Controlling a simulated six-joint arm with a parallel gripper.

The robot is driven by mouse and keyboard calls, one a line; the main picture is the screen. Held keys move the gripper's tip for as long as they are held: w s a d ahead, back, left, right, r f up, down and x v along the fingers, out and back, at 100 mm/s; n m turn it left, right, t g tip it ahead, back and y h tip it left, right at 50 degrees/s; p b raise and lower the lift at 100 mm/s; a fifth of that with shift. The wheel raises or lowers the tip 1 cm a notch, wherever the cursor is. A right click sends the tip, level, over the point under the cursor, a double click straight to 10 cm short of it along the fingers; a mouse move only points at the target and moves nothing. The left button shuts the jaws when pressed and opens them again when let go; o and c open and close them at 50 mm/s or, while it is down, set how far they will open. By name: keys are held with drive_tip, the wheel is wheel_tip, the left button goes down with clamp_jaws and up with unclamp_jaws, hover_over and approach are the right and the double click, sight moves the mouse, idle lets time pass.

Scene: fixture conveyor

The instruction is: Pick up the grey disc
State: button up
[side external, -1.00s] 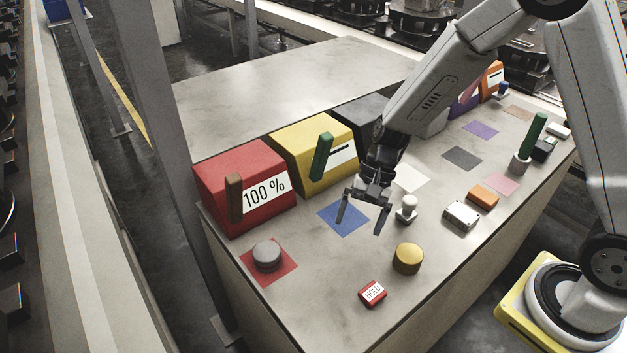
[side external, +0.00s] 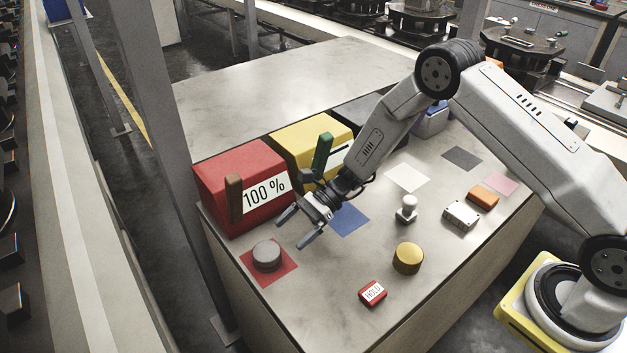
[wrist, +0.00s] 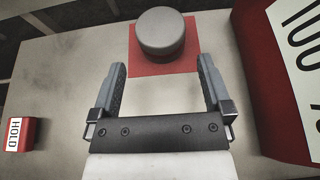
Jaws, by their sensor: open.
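The grey disc (side external: 267,256) is a short round cylinder. It rests on a red square mat (side external: 287,272) at the near left corner of the table. My gripper (side external: 294,229) is open and empty, above the table and to the upper right of the disc in the side view. In the wrist view the disc (wrist: 161,33) lies ahead of the gap between my two fingertips (wrist: 161,64), with the red mat (wrist: 189,65) under it. The fingers do not touch the disc.
A red box (side external: 241,178) marked "100 %" stands close behind the disc, with a yellow box (side external: 300,145) beside it. Bare tabletop lies between.

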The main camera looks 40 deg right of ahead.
sight(273, 246)
drive_tip(key=shift+a, duration=0.1)
drive_tip(key=shift+x, duration=1.25)
drive_tip(key=shift+a, duration=0.1)
drive_tip(key=shift+x, duration=2.45)
drive_tip(key=shift+w+r, duration=0.1)
clamp_jaws()
drive_tip(key=shift+r, duration=0.1)
